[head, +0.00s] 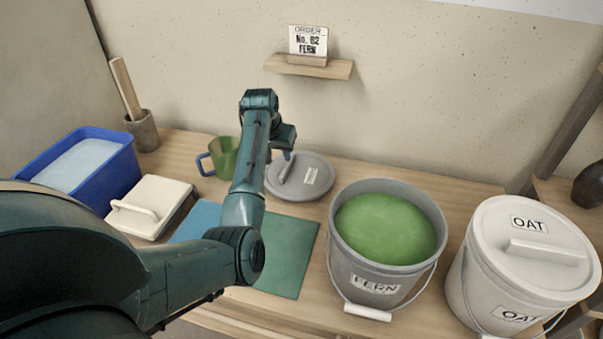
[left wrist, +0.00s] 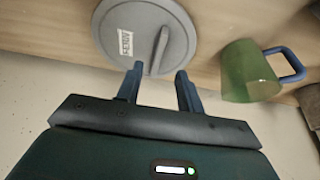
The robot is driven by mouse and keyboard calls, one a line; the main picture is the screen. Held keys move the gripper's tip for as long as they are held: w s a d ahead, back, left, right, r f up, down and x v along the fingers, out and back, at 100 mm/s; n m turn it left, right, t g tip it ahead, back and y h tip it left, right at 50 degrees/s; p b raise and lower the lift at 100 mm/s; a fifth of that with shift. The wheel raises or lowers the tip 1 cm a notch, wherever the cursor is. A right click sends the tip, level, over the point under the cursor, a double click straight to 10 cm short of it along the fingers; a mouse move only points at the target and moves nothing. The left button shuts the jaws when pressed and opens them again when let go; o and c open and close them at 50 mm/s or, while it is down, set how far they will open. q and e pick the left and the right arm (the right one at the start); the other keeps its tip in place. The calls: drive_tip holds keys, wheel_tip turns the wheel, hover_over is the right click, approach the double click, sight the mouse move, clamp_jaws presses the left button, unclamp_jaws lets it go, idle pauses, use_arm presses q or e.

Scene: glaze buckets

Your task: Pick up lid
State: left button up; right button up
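A round grey lid (head: 318,188) with a bar handle and a paper label lies on the table behind the grey bucket (head: 347,258), which is labelled FERN and holds green glaze. The lid also shows in the left wrist view (left wrist: 185,38), its bar handle running toward my fingers. My left gripper (head: 286,156) is above the lid's handle. In the left wrist view the left gripper (left wrist: 159,70) is open, its two fingers apart on either side of the handle's near end. Whether they touch it I cannot tell. My right gripper is not in view.
A green mug (head: 224,158) with a blue handle stands left of the lid. A lidded OAT bucket (head: 480,285) stands at right. A white rectangular lid (head: 165,195), a blue tub (head: 118,165) and a teal mat (head: 290,255) are at left and front. A shelf (head: 310,67) holds a FERN order card.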

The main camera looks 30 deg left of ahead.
sight(284, 171)
use_arm(q)
drive_tip(key=x, duration=0.4)
drive_tip(key=shift+w+a+f+b, duration=0.1)
drive_tip(key=shift+f+b, duration=0.2)
drive_tip(key=shift+b, duration=0.1)
drive_tip(key=shift+w+b+x, duration=0.1)
drive_tip(key=shift+b+x, duration=0.4)
drive_tip(key=shift+x, duration=0.95)
drive_tip(key=shift+w+b+x, duration=0.15)
drive_tip(key=shift+b+x, duration=0.3)
drive_tip(key=shift+x, duration=1)
drive_tip(key=shift+a+r, duration=0.1)
drive_tip(key=shift+a, duration=0.05)
drive_tip(key=shift+c, duration=0.4)
clamp_jaws()
